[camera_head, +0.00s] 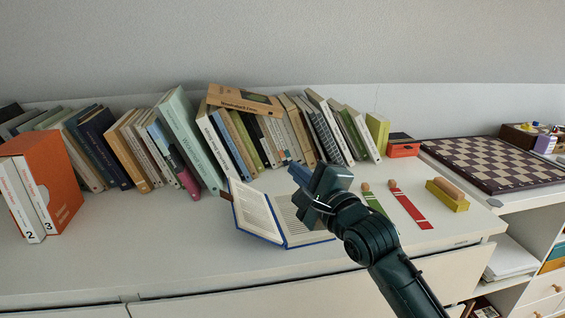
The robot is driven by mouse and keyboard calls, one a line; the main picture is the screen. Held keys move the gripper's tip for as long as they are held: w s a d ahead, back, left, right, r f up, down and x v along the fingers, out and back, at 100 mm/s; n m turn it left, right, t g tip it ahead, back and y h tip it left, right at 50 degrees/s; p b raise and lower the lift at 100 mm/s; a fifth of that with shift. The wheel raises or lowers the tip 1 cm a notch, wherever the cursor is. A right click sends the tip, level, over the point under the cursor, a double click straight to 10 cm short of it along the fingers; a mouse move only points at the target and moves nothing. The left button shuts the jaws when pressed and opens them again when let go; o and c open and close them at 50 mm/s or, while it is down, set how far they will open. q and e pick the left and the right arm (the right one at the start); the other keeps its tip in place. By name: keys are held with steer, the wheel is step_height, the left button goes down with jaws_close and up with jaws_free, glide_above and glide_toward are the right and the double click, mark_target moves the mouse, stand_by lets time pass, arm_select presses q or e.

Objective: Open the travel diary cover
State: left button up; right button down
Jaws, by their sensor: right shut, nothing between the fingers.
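The travel diary (257,211) lies open on the dresser top, with a blue cover edge and printed pages. Its left part is tilted up a little, and its right page (294,222) lies flatter. My right gripper (296,172) is over the right side of the diary, near its upper edge, and hides part of that page. The gripper is shut and empty; I cannot tell whether it touches the book. My left gripper is not in view.
A row of leaning books (182,135) stands behind the diary. An orange slipcase (58,180) is at the left. Green (374,200) and red (410,205) strips, a yellow-based wooden block (447,195) and a chessboard (492,160) are to the right. The front left top is clear.

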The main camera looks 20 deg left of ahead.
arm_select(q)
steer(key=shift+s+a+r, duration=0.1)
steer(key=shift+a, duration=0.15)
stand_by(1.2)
